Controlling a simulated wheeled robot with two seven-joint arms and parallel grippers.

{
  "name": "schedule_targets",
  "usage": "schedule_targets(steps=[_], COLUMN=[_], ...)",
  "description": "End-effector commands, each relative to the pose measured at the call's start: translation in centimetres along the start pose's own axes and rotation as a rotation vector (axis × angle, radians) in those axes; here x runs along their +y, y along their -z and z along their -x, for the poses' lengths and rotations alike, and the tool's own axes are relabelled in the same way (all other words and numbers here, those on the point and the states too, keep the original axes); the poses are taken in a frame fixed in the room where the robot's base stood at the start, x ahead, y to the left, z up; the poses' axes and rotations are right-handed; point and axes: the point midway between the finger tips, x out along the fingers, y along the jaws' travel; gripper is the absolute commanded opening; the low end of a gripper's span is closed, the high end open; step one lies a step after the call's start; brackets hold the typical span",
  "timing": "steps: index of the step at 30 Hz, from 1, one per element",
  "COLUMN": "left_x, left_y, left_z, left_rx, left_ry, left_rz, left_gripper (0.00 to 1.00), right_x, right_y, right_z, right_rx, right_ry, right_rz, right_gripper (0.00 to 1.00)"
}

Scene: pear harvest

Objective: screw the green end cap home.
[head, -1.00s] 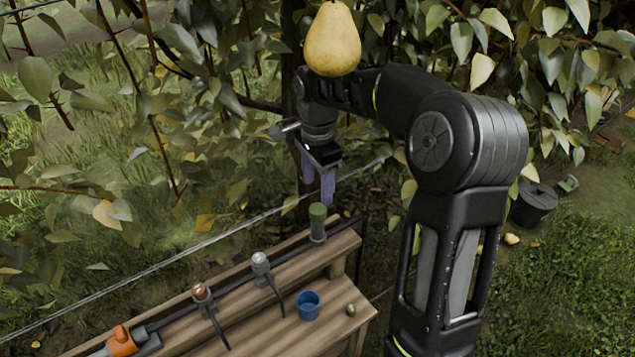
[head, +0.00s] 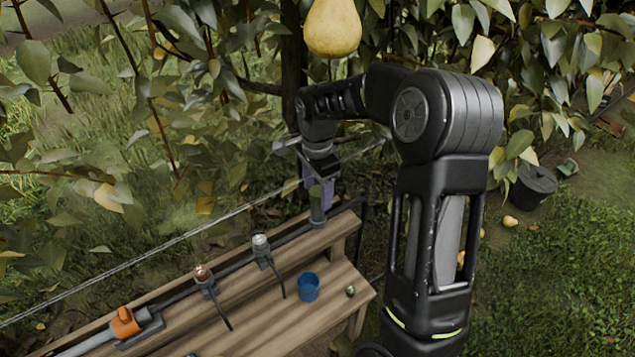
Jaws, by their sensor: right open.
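The green end cap (head: 316,191) stands upright on a grey fitting at the far right end of the pipe on the wooden bench. My right gripper (head: 318,188) points down over the cap, with its pale purple fingers on either side of it. The fingers are open; the cap shows between them and is partly hidden by them. I cannot tell whether either finger touches it. My left gripper is not in view.
The grey pipe (head: 186,294) runs along the wooden bench (head: 262,312), with an orange valve (head: 125,322) at left and two levered fittings between. A blue cup (head: 308,287) and a small green object (head: 350,290) sit on the bench. A pear (head: 332,27) hangs above my right arm.

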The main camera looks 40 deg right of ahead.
Motion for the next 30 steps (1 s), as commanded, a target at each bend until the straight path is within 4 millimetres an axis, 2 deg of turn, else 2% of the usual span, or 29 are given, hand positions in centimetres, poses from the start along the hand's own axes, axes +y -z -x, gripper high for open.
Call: schedule_targets(steps=[5, 27, 30], left_x=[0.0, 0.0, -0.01], left_y=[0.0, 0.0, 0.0], left_z=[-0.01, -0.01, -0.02], left_rx=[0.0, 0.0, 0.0], left_ry=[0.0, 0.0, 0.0], left_rz=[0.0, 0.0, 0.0], left_gripper=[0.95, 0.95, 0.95], right_x=[0.0, 0.0, -0.01], right_y=[0.01, 0.03, 0.02], right_z=[0.01, 0.06, 0.05], right_rx=[0.0, 0.0, 0.0], right_ry=[0.0, 0.0, 0.0], right_rz=[0.0, -0.001, -0.007], right_gripper=[0.6, 0.0, 0.0])
